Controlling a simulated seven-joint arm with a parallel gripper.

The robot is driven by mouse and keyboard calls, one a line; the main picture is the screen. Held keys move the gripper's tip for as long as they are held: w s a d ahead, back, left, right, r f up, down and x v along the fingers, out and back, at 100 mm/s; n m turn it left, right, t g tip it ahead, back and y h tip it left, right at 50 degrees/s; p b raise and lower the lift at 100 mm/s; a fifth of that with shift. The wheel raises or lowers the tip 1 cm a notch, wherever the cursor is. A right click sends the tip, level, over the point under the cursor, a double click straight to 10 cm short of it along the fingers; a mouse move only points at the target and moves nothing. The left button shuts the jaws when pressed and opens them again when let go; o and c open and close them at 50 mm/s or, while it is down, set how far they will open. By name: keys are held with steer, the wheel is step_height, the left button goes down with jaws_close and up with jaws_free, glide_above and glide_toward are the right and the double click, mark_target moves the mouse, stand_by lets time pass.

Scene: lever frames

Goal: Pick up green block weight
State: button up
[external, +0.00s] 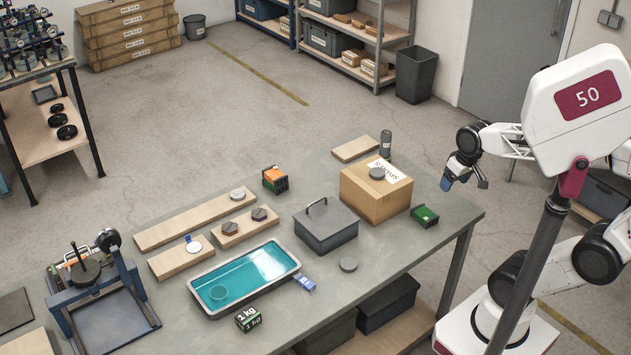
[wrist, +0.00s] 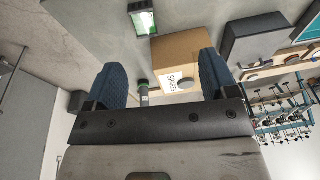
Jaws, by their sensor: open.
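A green block with dark ends (external: 425,216) lies on the table near its right edge, beside the cardboard box. It also shows at the top of the wrist view (wrist: 143,20), its green face outward. A second block with green on it, marked 1 kg (external: 248,319), sits at the table's front edge below the teal tray. My gripper (external: 465,180) is in the air beyond the table's right end, apart from both blocks. Its two blue fingers are spread with nothing between them, as the wrist view (wrist: 160,80) also shows.
The cardboard box (external: 362,201) marked SPARES carries a grey disc. A lidded grey box (external: 326,235), the teal tray (external: 242,310), an orange block (external: 275,179) and wooden boards stand left of it. A grey cylinder (external: 385,144) stands behind the box.

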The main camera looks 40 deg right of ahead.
steer(key=w+a+f+m+g+y, duration=0.1)
steer(key=w+a+f+m+y, duration=0.2)
steer(key=a, duration=0.8)
steer(key=w+a+f+m+g+y, duration=0.1)
steer(key=w+a+g+y, duration=0.1)
steer(key=w+a, duration=0.65)
steer(key=w+a+f+m+g+y, duration=0.1)
steer(key=w+a+f+m+y, duration=0.15)
steer(key=a, duration=1.15)
steer(key=m+y, duration=0.5)
steer(key=m, duration=0.4)
glide_toward(250, 312)
steer(key=x, duration=0.2)
steer(key=shift+s+a, duration=0.1)
steer(key=shift+a, duration=0.2)
steer(key=shift+a+f+m, duration=0.25)
steer(key=shift+a+f, duration=0.05)
steer(key=shift+a, duration=0.05)
steer(key=shift+a, duration=0.15)
steer(key=shift+x, duration=1.2)
